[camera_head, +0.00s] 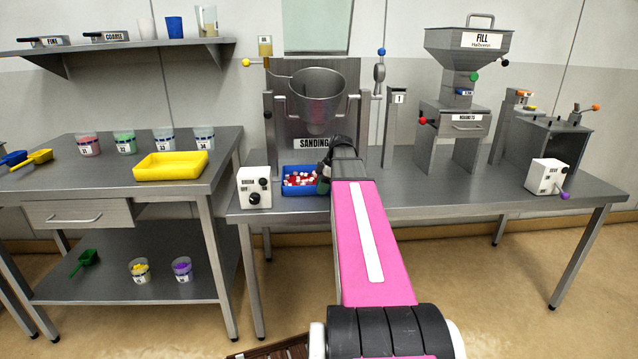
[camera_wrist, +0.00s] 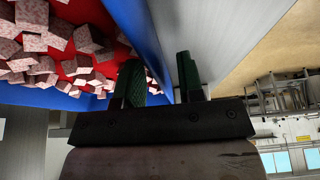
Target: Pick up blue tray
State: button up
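The blue tray (camera_head: 287,190) stands on the steel table under the sanding drum, with red and pale pieces inside. In the wrist view its blue side wall (camera_wrist: 140,35) runs down between my fingers, and several speckled pinkish cubes lie on a red layer inside. My gripper (camera_head: 322,178) is at the tray's right side, partly hidden by my arm in the head view. In the wrist view my gripper (camera_wrist: 160,82) is open, one green-padded finger on the tray's inner side and the other outside. A gap shows beside the wall; I cannot tell whether either finger touches it.
A white switch box (camera_head: 254,187) stands just left of the tray. The sanding drum (camera_head: 317,100) hangs above and behind it. A yellow tray (camera_head: 171,174) lies on the left table.

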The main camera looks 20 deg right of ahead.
jog(key=shift+a+f, duration=0.15)
jog(key=shift+f, duration=0.25)
grip_shut()
